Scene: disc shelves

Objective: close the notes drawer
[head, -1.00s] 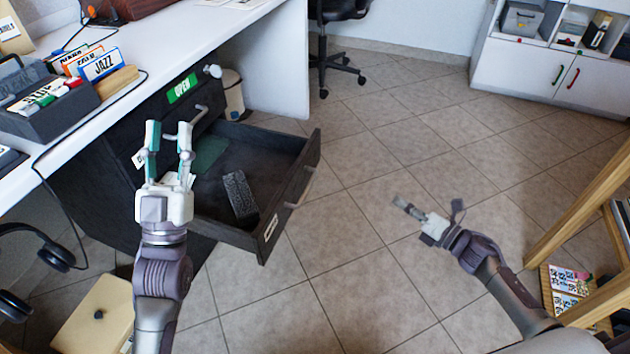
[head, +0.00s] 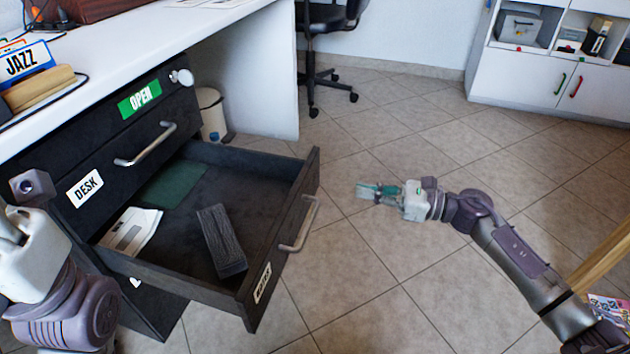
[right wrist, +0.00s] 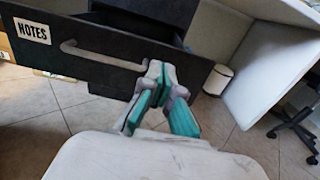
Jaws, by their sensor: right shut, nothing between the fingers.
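The notes drawer (head: 285,262) is pulled out of the dark desk cabinet in the head view. Its front carries a metal handle (head: 300,225) and a white label. In the right wrist view the drawer front (right wrist: 105,72) fills the upper left, with the NOTES label (right wrist: 33,31) readable. My right gripper (head: 366,191) is shut and empty, in front of the drawer and to the right of its handle. In the right wrist view its fingertips (right wrist: 158,70) overlap the right part of the front; contact is unclear. My left gripper (head: 30,245) is at the lower left, its fingers not clearly visible.
The drawer holds a dark block (head: 222,242), papers (head: 130,232) and a green sheet (head: 172,185). Above it is a shut drawer with a DESK label (head: 85,188). A bin (head: 211,115) and office chair (head: 330,40) stand behind.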

